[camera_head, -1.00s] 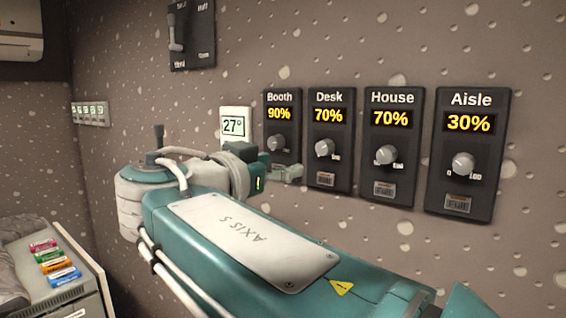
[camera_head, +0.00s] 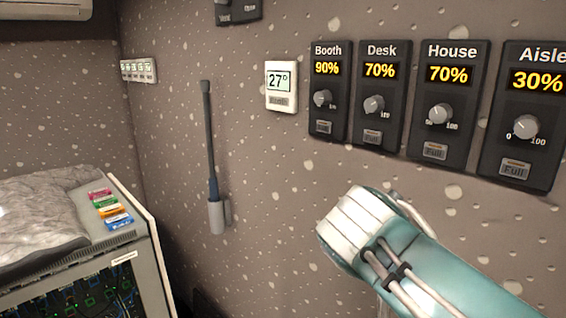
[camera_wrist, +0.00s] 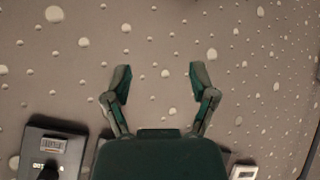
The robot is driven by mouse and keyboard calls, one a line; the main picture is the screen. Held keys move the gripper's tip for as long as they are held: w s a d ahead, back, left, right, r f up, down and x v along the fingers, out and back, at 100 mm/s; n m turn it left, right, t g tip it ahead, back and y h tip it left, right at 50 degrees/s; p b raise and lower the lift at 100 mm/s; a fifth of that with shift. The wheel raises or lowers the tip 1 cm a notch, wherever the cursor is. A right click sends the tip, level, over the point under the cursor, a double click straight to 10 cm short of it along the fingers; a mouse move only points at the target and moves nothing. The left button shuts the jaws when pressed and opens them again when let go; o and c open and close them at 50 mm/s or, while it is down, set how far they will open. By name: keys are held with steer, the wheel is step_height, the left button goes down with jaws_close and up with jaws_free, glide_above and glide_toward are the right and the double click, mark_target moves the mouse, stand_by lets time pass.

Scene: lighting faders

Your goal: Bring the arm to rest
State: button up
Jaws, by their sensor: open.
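My gripper (camera_wrist: 158,78) shows in the wrist view with its two fingers spread wide apart and nothing between them. Speckled wall fills the view beyond the fingers. In the head view only part of my teal and white arm shows at lower right, below the fader panels, and the gripper is out of that picture. The faders on the wall are Booth (camera_head: 325,125) at 90%, Desk (camera_head: 380,130) at 70%, House (camera_head: 444,135) at 70% and Aisle (camera_head: 520,160) at 30%.
A thermostat (camera_head: 281,98) reads 27°. A dark rod stands in a holder (camera_head: 218,215) on the wall. A cabinet (camera_head: 160,262) at lower left bears coloured pieces (camera_head: 111,211) and a grey cushion-like thing (camera_head: 45,215). An air conditioner (camera_head: 45,8) is at upper left.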

steer(key=s+a+f+n+g+y, duration=0.1)
steer(key=s+f+n+y, duration=0.2)
steer(key=s+f+y, duration=0.3)
steer(key=shift+s+a+f, duration=0.25)
steer(key=shift+s+f, duration=1.85)
steer(key=shift+f, duration=1.7)
